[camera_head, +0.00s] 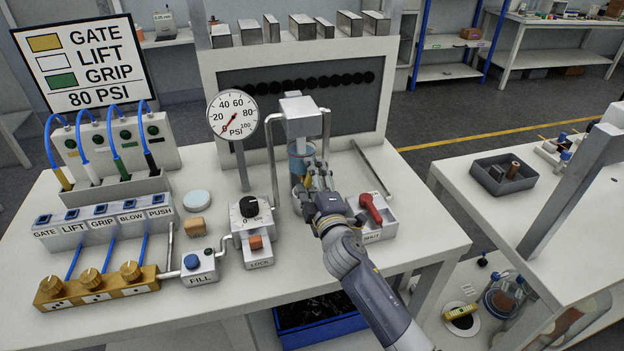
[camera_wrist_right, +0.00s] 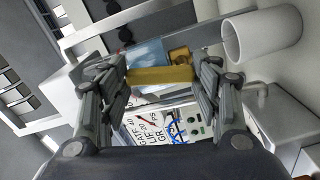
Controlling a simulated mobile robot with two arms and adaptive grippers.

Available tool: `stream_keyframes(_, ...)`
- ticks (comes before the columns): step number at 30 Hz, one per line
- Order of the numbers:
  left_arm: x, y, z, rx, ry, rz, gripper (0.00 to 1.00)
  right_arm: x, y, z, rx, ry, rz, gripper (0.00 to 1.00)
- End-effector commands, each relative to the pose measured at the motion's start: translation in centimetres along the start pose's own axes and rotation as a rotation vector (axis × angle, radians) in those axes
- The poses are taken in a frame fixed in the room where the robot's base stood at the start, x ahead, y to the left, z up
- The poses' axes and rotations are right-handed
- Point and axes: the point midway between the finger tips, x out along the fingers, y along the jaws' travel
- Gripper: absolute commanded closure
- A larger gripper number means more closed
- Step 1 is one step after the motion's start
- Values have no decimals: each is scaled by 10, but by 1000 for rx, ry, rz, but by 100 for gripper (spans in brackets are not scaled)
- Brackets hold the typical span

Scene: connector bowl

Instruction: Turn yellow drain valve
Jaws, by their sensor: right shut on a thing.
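The yellow drain valve (camera_wrist_right: 160,76) shows as a yellow bar in the right wrist view. It spans the gap between the fingers of my right gripper (camera_wrist_right: 163,72), which is shut on it at both ends. In the head view my right gripper (camera_head: 316,178) is at the lower part of a clear bluish cylinder (camera_head: 301,150) under a white block. There the gripper mostly hides the valve, and its turn angle is hard to tell. My left gripper is not in view.
A red lever (camera_head: 370,206) on a box marked SHUT stands close right of my right wrist. A dial box (camera_head: 250,213) marked LOCK and a PSI gauge (camera_head: 233,117) stand to the left. A blue bin (camera_head: 322,327) is below the table's front.

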Motion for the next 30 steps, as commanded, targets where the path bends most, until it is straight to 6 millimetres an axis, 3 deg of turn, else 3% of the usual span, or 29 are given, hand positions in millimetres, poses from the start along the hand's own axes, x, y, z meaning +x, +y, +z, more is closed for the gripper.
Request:
stream_keyframes(9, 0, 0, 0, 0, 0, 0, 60, 0, 0, 0, -1, 1, 0, 66)
stream_keyframes(10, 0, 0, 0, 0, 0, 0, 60, 0, 0, 0, -1, 1, 0, 37)
stream_keyframes(12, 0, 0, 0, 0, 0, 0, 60, 0, 0, 0, -1, 1, 0, 22)
stream_keyframes(24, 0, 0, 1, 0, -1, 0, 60, -1, 0, 0, 0, 0, 0, 22)
stream_keyframes(30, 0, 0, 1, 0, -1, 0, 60, -18, -1, 0, -1, 0, 0, 22)
